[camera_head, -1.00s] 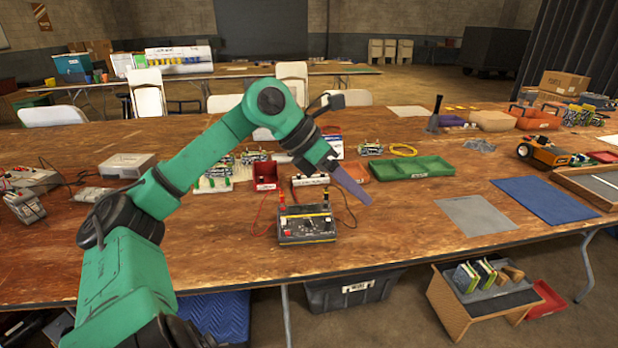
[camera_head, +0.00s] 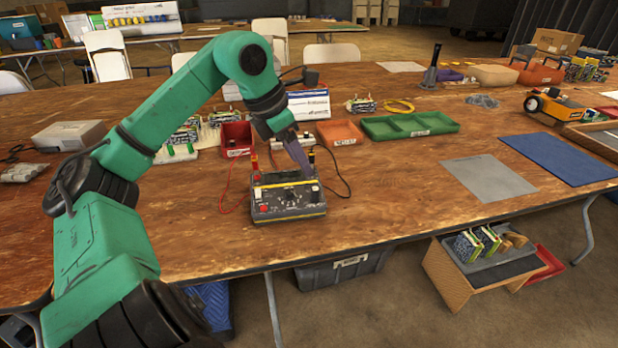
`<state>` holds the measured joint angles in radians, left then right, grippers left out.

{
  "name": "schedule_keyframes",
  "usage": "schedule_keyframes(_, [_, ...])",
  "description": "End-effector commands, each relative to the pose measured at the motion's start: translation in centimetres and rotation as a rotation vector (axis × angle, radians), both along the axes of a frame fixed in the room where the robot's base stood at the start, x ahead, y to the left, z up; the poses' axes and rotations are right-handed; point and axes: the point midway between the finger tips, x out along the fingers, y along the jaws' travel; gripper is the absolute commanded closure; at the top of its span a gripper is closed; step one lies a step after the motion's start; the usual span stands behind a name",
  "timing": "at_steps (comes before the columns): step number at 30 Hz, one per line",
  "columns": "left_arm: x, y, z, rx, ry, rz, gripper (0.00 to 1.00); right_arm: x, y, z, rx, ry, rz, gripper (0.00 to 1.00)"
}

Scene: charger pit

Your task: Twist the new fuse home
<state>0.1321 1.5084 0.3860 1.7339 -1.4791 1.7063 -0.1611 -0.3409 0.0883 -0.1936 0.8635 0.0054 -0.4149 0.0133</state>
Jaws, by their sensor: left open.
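The dark tester box (camera_head: 287,203), with a knob, a dial face and red buttons, sits on the wooden table at the middle. A red-topped post stands at its back left and a dark post with an orange band at its back right. My left gripper (camera_head: 307,170) points down over the back right part of the box, beside the dark post. Its jaws are open but show nearly edge-on, with nothing seen between them. I cannot tell whether it touches the box. I cannot make out the fuse; the gripper hides part of the box top. My right gripper is out of view.
Red and black leads lie beside the box. A red bin (camera_head: 236,138), an orange bin (camera_head: 340,133) and a green tray (camera_head: 410,125) stand behind it. A grey mat (camera_head: 490,178) and a blue mat (camera_head: 562,158) lie to the right. The table's front edge is close.

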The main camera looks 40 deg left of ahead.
Motion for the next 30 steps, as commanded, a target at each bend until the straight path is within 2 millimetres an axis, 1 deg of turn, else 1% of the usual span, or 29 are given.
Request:
schedule_keyframes(1, [0.4,-0.2,-1.2,-0.003,0.003,-0.002,0.4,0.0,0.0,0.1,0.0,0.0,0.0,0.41])
schedule_keyframes(4, [1.3,-0.6,-3.4,-0.002,0.004,-0.002,0.4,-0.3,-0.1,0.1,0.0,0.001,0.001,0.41])
schedule_keyframes(6, [1.9,-0.7,-4.9,-0.001,0.004,0.0,0.4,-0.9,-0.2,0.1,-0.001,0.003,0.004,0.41])
schedule_keyframes(10, [2.8,-1.0,-6.9,0.001,0.003,0.0,0.4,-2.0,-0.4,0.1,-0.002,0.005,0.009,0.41])
schedule_keyframes(12, [3.0,-1.1,-7.7,0.0,0.001,-0.001,0.4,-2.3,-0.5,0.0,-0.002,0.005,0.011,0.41])
schedule_keyframes(15, [3.2,-1.2,-8.2,-0.001,0.0,0.0,0.4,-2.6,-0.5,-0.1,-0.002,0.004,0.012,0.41])
schedule_keyframes(21, [3.2,-1.2,-8.3,-0.001,-0.001,0.0,0.4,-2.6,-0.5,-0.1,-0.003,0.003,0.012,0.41])
schedule_keyframes(23, [3.2,-1.2,-8.3,-0.001,-0.001,0.0,0.63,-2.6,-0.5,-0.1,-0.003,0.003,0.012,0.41])
schedule_keyframes(24, [3.2,-1.2,-8.3,-0.001,-0.001,0.0,0.78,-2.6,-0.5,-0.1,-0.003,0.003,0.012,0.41])
schedule_keyframes(26, [3.2,-1.2,-8.3,-0.001,-0.001,0.0,1.0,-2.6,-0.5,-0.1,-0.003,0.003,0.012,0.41])
schedule_keyframes(30, [3.2,-1.2,-8.2,-0.001,-0.001,-0.003,1.0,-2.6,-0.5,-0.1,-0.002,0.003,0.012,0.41])
